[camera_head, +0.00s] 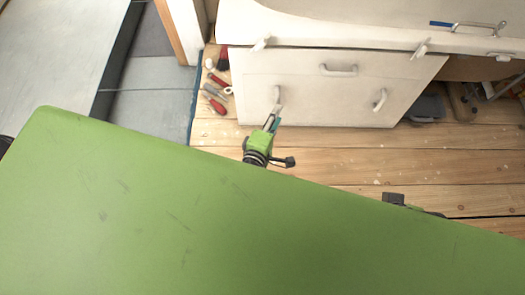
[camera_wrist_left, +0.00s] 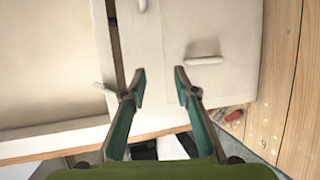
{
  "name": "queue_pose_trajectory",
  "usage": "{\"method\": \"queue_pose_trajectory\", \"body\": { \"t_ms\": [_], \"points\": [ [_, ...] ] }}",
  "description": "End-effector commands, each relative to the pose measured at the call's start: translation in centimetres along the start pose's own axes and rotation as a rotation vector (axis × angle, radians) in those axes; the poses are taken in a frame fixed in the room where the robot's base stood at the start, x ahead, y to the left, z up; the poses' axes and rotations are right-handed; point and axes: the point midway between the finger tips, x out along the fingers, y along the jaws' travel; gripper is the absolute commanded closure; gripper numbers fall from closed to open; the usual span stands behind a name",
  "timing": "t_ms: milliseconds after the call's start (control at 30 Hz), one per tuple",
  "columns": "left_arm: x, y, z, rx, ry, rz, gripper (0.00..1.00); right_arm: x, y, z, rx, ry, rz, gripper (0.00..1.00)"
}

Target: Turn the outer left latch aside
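The outer left latch (camera_head: 261,44) is a small white tab at the top left edge of the white bath panel (camera_head: 310,95). It sits slightly slanted across the seam below the tub rim. In the left wrist view the latch (camera_wrist_left: 104,89) shows just left of the fingers. My left gripper (camera_head: 274,121) is in front of the panel's lower left part, near the left handle (camera_head: 277,94). In the wrist view its two fingers (camera_wrist_left: 160,84) are apart with nothing between them. My right gripper (camera_head: 396,199) is mostly hidden behind my green body; its fingers are unclear.
The panel has a top handle (camera_head: 338,70) and a right handle (camera_head: 380,100). Another latch (camera_head: 421,48) sits on the right along the rim. Hand tools (camera_head: 216,98) lie on the floor left of the panel. The wooden floor (camera_head: 350,155) before the panel is clear.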

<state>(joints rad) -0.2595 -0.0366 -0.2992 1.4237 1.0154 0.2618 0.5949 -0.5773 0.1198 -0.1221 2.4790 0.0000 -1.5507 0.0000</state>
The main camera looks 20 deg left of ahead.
Motion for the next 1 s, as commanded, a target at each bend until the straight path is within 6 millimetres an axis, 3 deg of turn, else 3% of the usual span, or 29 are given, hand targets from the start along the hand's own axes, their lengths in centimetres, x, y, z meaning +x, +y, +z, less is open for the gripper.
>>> {"method": "queue_pose_trajectory", "body": {
  "t_ms": [33,400,700,1000],
  "points": [
    [-0.6,-0.2,0.1,0.055,-0.013,-0.030,0.72,-1.4,0.1,-0.5,0.000,0.000,0.000,0.60],
    [-4.7,-6.4,-0.1,0.437,-0.132,-0.227,0.72,-5.9,0.2,-2.1,0.000,0.000,0.000,0.60],
    [-7.6,-10.0,-0.8,0.627,-0.214,-0.333,0.72,-8.0,0.3,-2.8,0.000,0.000,0.000,0.60],
    [-8.4,-11.1,-1.1,0.678,-0.238,-0.360,0.72,-8.3,0.3,-2.9,0.000,0.000,0.000,0.60]
  ]
}}
